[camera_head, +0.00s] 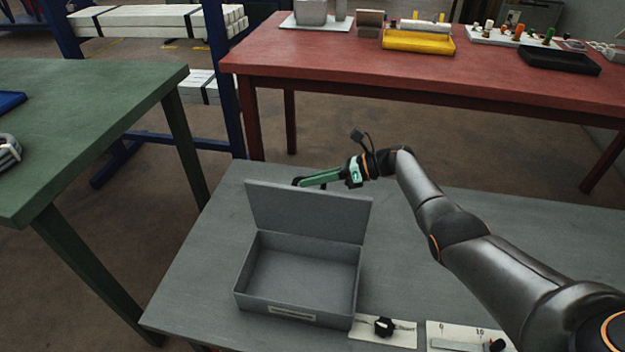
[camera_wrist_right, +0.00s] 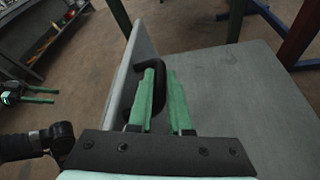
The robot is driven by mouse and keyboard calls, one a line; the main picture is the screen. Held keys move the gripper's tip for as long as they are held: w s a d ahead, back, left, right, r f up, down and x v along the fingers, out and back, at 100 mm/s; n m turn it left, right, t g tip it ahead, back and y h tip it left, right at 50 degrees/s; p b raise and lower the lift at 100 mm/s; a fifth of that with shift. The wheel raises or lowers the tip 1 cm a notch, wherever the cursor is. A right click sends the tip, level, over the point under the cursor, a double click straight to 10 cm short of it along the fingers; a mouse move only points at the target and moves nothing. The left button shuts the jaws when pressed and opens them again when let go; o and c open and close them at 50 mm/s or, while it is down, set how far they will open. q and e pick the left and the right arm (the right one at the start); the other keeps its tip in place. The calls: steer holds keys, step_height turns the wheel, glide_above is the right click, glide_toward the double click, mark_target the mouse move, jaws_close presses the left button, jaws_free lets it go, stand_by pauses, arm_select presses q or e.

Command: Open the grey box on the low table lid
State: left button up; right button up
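The grey box (camera_head: 298,277) stands on the grey low table (camera_head: 204,262), its inside showing empty. Its lid (camera_head: 309,212) is raised, close to upright, at the box's back edge. The green fingers of my right gripper (camera_wrist_right: 160,80) close around the handle's bar. My left gripper (camera_wrist_right: 45,95) shows at the left of that view, fingers apart and empty.
A black knob on a white plate (camera_head: 398,333) and another white plate with parts (camera_head: 452,334) lie right of the box. A green table (camera_head: 90,110) stands left, a red table (camera_head: 350,70) behind. The low table behind the lid is clear.

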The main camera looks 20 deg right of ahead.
steer(key=o, duration=0.5)
steer(key=shift+s+f, duration=0.1)
steer(key=shift+f, duration=0.15)
steer(key=shift+c, duration=0.2)
steer(key=p+v, duration=0.3)
steer(key=v, duration=0.9)
steer(key=shift+d+r, duration=0.2)
steer(key=shift+d, duration=0.05)
